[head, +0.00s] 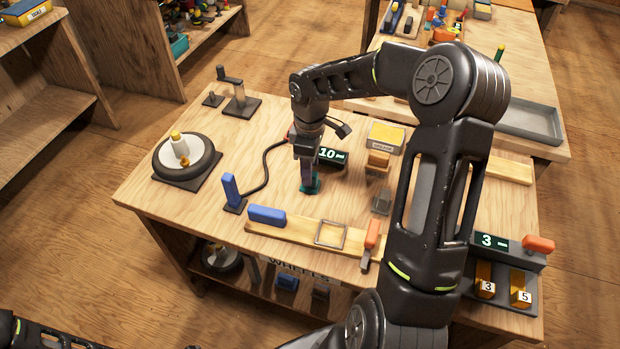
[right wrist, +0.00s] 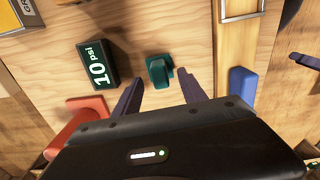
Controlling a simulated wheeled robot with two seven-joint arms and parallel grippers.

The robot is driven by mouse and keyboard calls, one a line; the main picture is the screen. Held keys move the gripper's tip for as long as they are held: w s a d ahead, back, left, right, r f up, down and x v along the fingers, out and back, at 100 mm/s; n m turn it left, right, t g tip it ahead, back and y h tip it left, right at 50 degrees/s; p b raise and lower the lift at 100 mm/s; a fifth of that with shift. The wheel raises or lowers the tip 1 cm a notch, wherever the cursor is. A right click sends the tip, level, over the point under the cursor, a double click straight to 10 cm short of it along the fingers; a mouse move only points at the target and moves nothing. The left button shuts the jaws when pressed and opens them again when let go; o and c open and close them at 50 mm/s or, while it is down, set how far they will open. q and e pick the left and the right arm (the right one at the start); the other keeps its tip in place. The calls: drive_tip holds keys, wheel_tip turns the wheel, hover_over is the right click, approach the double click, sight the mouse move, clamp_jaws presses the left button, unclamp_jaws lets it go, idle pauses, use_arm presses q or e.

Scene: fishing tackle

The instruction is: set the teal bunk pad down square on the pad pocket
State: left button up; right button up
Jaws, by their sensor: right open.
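The teal bunk pad (head: 316,183) lies on the bench top, mostly hidden in the head view by my right gripper (head: 309,180) pointing down over it. In the right wrist view the pad (right wrist: 160,70) shows as a small teal block with a raised grip. My open right fingers (right wrist: 160,78) stand on either side of it, with gaps visible. The pad pocket (head: 318,232) is a thin grey square frame on the wooden board, empty, in front of the pad. Its edge also shows at the top of the right wrist view (right wrist: 241,17). My left gripper is out of view.
A "10 psi" display (head: 332,156) stands behind the teal pad. A hose (head: 266,170) curves to its left. Bare bench surrounds the pad.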

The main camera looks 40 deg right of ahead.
drive_tip(key=shift+f, duration=1.3)
drive_tip(key=shift+c, duration=0.2)
clamp_jaws()
